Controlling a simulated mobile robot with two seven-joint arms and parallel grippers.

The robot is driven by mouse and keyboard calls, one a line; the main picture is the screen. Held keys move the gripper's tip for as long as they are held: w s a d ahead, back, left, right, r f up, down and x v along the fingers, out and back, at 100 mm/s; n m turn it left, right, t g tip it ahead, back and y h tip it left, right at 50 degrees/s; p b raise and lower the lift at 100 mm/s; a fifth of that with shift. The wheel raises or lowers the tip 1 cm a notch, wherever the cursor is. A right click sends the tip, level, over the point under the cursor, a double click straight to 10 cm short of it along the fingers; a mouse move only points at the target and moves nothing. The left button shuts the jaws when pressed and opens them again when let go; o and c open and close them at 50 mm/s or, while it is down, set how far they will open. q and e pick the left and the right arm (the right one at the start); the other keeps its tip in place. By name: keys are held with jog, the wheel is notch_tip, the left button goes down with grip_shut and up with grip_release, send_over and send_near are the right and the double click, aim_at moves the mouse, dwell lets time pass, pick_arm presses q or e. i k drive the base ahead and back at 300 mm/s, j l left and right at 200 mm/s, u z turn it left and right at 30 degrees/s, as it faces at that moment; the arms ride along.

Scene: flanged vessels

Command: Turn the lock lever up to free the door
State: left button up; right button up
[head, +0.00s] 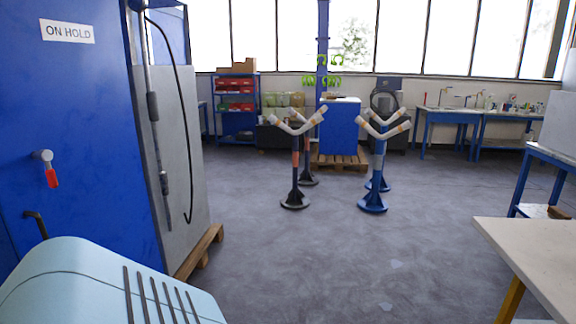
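The blue door (75,120) fills the left side of the head view and carries an "ON HOLD" sign (67,31). The lock lever (51,174) is on the door, with a light grey round mount and a red handle that hangs down. A dark bent handle (36,222) sits lower on the door, partly cut off by the pale blue body in front. Neither of my grippers is in view, and nothing is seen touching the lever.
A grey panel on a wooden pallet (200,250) stands right of the door. Several Y-topped stands (295,170) are on the open grey floor. A pale table (535,255) juts in at the right front. Shelves (237,105) and benches line the back.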

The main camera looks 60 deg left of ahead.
aim_at(50, 172)
jog(key=k+j+u, duration=0.1)
jog(key=u, duration=3.05)
jog(key=i+l+z, duration=0.1)
jog(key=i, duration=0.3)
jog(key=i+l+z, duration=0.15)
jog(key=i+l, duration=0.15)
jog(key=i, duration=0.15)
